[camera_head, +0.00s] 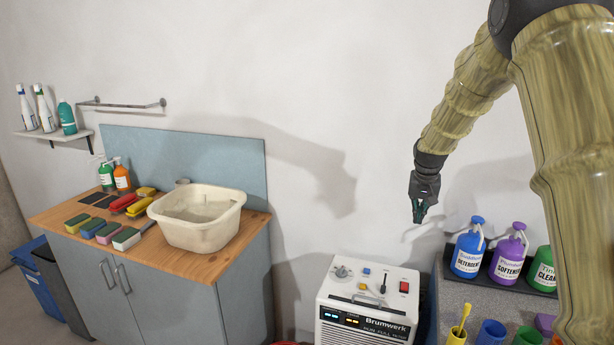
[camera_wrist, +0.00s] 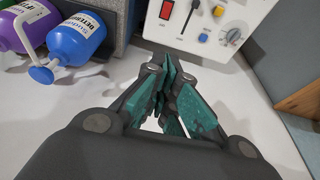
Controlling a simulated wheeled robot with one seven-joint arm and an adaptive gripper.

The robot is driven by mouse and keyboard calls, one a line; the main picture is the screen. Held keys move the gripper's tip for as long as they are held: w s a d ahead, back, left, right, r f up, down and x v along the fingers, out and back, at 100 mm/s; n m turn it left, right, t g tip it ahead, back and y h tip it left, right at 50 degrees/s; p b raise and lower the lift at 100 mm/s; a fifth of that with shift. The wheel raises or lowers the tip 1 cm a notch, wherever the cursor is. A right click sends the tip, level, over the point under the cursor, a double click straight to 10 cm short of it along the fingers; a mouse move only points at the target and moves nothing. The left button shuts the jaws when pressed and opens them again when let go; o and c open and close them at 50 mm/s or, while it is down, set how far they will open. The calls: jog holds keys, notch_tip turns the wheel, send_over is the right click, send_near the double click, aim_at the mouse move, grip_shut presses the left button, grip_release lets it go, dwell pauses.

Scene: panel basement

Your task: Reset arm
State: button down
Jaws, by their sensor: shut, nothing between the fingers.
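My gripper (camera_head: 419,212) hangs from my arm at the right of the head view, pointing down in the air in front of the white wall. It is above and a little right of the white Brumwerk machine (camera_head: 368,300). In the wrist view my gripper (camera_wrist: 168,75) shows its teal-padded fingers brought together at the tips, with nothing between them. The machine's control panel (camera_wrist: 215,35) lies beyond the fingertips in that view, with a red switch, coloured buttons and a dial. My gripper appears clear of the machine and the bottles.
Detergent (camera_head: 468,250), softener (camera_head: 508,254) and green cleaner (camera_head: 541,272) bottles stand right of the machine. Coloured cups (camera_head: 491,333) are in front. A cabinet at left bears a cream basin (camera_head: 197,217), brushes and sponges. A wall shelf (camera_head: 54,134) holds bottles. Open air surrounds the gripper.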

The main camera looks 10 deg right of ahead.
jog(key=s+a+f+n, duration=0.1)
jog(key=s+a+f, duration=0.45)
jog(key=f, duration=0.55)
jog(key=s+a+f+n+g, duration=0.1)
jog(key=s+a+f, duration=0.5)
jog(key=f, duration=0.6)
jog(key=s+a+f+n, duration=0.1)
jog(key=s+a+f, duration=0.3)
jog(key=s+f, duration=0.5)
jog(key=s+a+f+n, duration=0.1)
jog(key=s+a+f, duration=0.3)
jog(key=s, duration=0.6)
jog(key=s+a+f+n+g+y+b, duration=0.1)
jog(key=s+a+f, duration=0.3)
jog(key=s, duration=0.6)
jog(key=s+a+f, duration=0.4)
jog(key=s+f, duration=0.1)
jog(key=s, duration=0.6)
jog(key=shift+a+f+n+g+y, duration=0.25)
jog(key=shift+n+g+y, duration=0.05)
jog(key=shift+n+g, duration=0.1)
jog(key=shift+a, duration=0.1)
